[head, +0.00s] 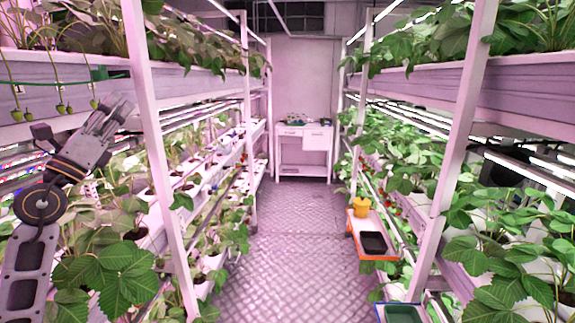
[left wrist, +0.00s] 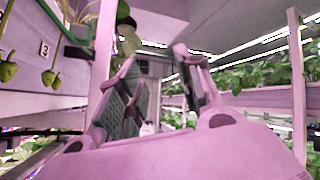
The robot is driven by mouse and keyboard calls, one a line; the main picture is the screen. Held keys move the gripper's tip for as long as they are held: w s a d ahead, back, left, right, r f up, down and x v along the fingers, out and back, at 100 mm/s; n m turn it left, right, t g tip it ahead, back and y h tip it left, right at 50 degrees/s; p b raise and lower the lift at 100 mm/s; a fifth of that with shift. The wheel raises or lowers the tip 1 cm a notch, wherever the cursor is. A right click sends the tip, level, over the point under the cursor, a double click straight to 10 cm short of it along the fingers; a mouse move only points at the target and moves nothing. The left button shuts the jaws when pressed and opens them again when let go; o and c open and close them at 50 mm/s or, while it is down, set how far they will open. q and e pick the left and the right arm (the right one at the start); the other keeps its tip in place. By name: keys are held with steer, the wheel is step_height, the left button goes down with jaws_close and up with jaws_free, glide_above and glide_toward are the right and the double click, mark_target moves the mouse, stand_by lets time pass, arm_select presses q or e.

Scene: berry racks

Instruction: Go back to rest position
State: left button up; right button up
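My left gripper (head: 118,108) is raised at the left of the head view, beside the left rack and just below its upper trough. In the left wrist view its two fingers (left wrist: 154,62) stand apart with nothing held between them. Unripe green berries (head: 65,106) hang from the upper trough, to the left of the gripper. They also hang at the left edge of the left wrist view (left wrist: 50,77), apart from the fingers. My right gripper is not in view.
A white rack post (head: 150,130) stands just right of my left gripper. The aisle floor (head: 290,240) is clear up to a white table (head: 304,137).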

arm_select(q)
steer(key=s+f+n+g+y, duration=0.25)
steer(key=f+n+y, duration=0.35)
steer(key=f+n, duration=0.6)
steer(key=s+f+n+g+y, duration=0.1)
steer(key=f+n+g+y, duration=0.35)
steer(key=f+n, duration=0.8)
steer(key=s+f+n+g+y, duration=0.25)
steer(key=f+n+y, duration=0.45)
steer(key=f, duration=0.9)
steer(key=s+d+f+n+g+h, duration=0.1)
steer(key=s+d+f+g+h, duration=0.3)
steer(key=f, duration=0.3)
steer(key=s+d+f+n+g+h, duration=0.1)
steer(key=s+d+f+g, duration=0.2)
steer(key=s+f, duration=0.35)
steer(key=s+d+f+g+h, duration=0.4)
steer(key=s+d+f, duration=0.45)
steer(key=s, duration=0.25)
step_height(320, 180, down, 33)
steer(key=s+g, duration=0.2)
steer(key=s+a+f, duration=0.2)
steer(key=s+f, duration=0.8)
steer(key=s, duration=0.1)
steer(key=s+a+f, duration=0.2)
steer(key=s+f, duration=0.7)
steer(key=s, duration=0.2)
steer(key=shift+f+g, duration=0.35)
